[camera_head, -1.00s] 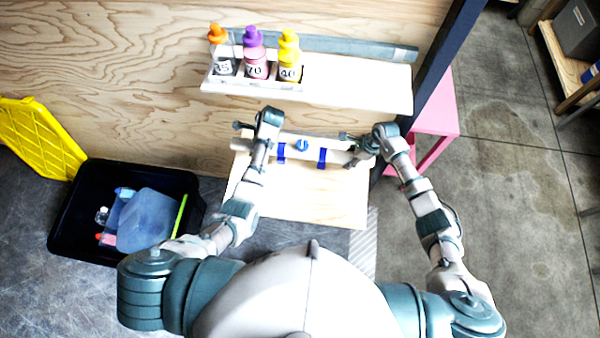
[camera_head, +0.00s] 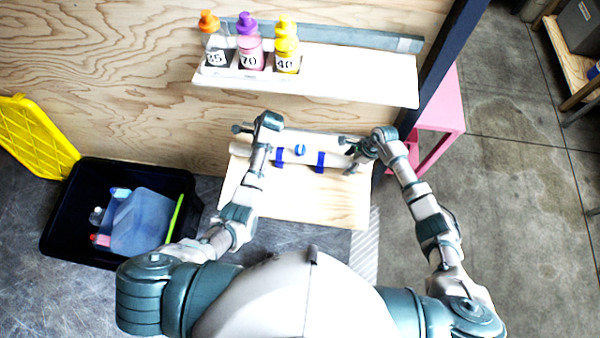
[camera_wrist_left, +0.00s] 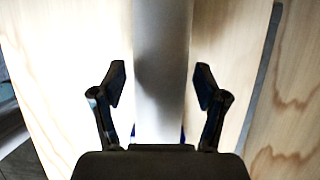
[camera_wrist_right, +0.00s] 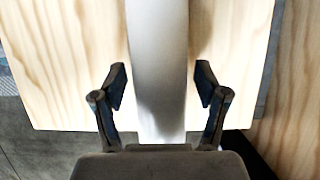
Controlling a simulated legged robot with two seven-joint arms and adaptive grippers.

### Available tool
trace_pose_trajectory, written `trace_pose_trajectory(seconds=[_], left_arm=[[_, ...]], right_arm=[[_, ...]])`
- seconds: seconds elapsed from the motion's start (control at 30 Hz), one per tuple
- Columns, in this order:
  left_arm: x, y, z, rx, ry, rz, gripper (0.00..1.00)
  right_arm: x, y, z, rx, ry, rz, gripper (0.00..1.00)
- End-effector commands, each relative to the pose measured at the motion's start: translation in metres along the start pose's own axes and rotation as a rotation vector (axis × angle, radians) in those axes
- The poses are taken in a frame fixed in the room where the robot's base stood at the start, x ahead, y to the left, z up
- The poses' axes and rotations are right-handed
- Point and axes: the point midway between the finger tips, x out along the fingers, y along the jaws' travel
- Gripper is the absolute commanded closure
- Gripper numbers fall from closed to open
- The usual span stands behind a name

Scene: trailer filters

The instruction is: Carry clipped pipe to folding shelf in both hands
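The pipe is a pale tube (camera_head: 330,160) with two blue clips (camera_head: 320,161) and a blue-and-white round part at its middle. It lies along the light wooden folding shelf (camera_head: 300,205), near the shelf's back. My left gripper (camera_head: 243,130) is at the pipe's left end and my right gripper (camera_head: 352,148) at its right end. In the left wrist view the fingers (camera_wrist_left: 160,88) stand apart on both sides of the pipe, with gaps. In the right wrist view the fingers (camera_wrist_right: 160,86) also straddle the pipe without touching it.
An upper shelf (camera_head: 350,88) above holds orange-, purple- and yellow-capped bottles. A black bin (camera_head: 70,215) with containers stands at left, beside a yellow lid (camera_head: 35,140). A dark post (camera_head: 440,70) and pink stand (camera_head: 440,105) are at right, with open floor beyond.

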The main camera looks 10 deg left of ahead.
Motion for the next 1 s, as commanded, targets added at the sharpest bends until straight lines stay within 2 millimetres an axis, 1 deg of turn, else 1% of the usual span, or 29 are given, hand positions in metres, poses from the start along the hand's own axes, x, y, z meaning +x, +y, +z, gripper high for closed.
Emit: trace_pose_trajectory(seconds=[0.23,0.37,0.47,0.6,0.73,0.9,1.0], left_arm=[[0.001,0.000,0.001,0.000,0.001,0.001,0.26],[-0.010,-0.001,0.001,0.000,0.000,-0.003,0.26],[-0.028,-0.001,-0.001,0.000,0.000,-0.004,0.26],[-0.061,-0.002,-0.002,0.000,-0.001,-0.006,0.26],[-0.089,-0.002,-0.002,0.000,-0.003,-0.003,0.26],[-0.113,-0.001,-0.004,0.000,0.000,-0.001,0.26],[-0.119,-0.001,-0.003,0.000,-0.001,0.000,0.26]], right_arm=[[0.001,0.000,0.002,0.000,0.002,0.001,0.26],[0.001,0.000,0.001,0.000,0.001,0.001,0.26],[0.000,0.000,0.000,0.000,0.000,0.001,0.26],[0.000,0.000,0.000,0.000,0.000,0.001,0.26],[0.000,0.000,0.000,0.000,0.000,0.001,0.26],[0.000,0.000,0.000,0.000,0.000,0.001,0.26],[-0.001,0.000,0.000,0.000,0.001,0.001,0.26]])
